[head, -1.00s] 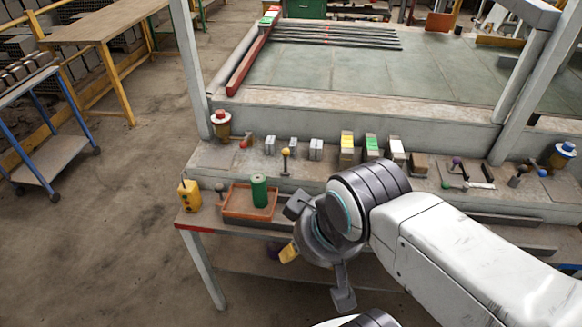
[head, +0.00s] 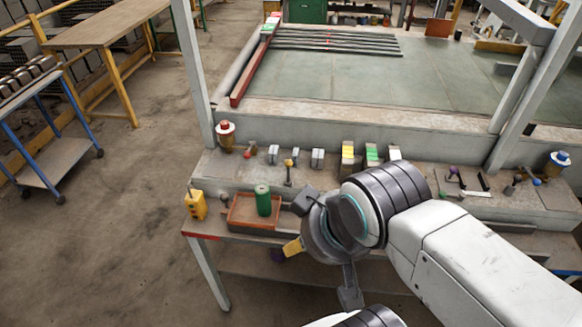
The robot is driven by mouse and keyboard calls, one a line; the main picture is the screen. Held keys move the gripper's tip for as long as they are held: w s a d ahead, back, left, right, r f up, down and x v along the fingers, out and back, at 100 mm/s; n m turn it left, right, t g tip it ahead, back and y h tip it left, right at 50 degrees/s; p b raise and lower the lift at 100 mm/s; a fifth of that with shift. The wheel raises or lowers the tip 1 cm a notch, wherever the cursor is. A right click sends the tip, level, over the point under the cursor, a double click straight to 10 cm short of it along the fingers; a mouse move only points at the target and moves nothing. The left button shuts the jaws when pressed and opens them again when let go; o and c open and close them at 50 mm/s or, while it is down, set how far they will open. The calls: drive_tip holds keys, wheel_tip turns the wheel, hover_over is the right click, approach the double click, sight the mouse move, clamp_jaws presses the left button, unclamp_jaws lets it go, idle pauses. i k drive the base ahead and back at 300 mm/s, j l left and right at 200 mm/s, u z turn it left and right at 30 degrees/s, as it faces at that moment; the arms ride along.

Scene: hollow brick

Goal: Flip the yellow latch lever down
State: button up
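A small lever with a yellow ball knob (head: 289,163) stands upright on the bench ledge, on a short grey stem. It looks like the yellow latch lever. My gripper (head: 327,246) hangs in front of the bench's front edge, below and right of the lever in the picture, apart from it. Its dark fingers are spread wide and I see nothing held between them. A yellow piece (head: 293,246) shows at the gripper's left side; I cannot tell whether it is part of the gripper.
A tray (head: 240,222) with a green cylinder (head: 263,200) sits left of my gripper, beside a yellow control box (head: 195,204). Several small blocks (head: 348,153) stand along the ledge behind. A red-topped post (head: 225,135) is at the left.

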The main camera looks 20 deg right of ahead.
sight(289, 162)
drive_tip(key=i+j+z, duration=0.25)
drive_tip(key=j+z, duration=0.15)
drive_tip(key=i+j+z, duration=0.2)
drive_tip(key=j+z, duration=0.2)
drive_tip(key=j, duration=0.15)
drive_tip(key=i+j+z, duration=0.1)
drive_tip(key=j+z, duration=0.25)
drive_tip(key=j, duration=0.2)
drive_tip(key=j+z, duration=0.4)
drive_tip(key=j, duration=0.15)
drive_tip(key=j+z, duration=0.4)
drive_tip(key=j, duration=0.2)
drive_tip(key=k+j+z, duration=0.15)
drive_tip(key=j+z, duration=0.25)
drive_tip(key=j, duration=0.15)
drive_tip(key=k+j+z, duration=0.2)
drive_tip(key=j+z, duration=0.15)
drive_tip(key=j, duration=0.15)
drive_tip(key=k+j+z, duration=0.25)
drive_tip(key=j+z, duration=0.15)
drive_tip(key=k+j, duration=0.05)
drive_tip(key=j, duration=0.05)
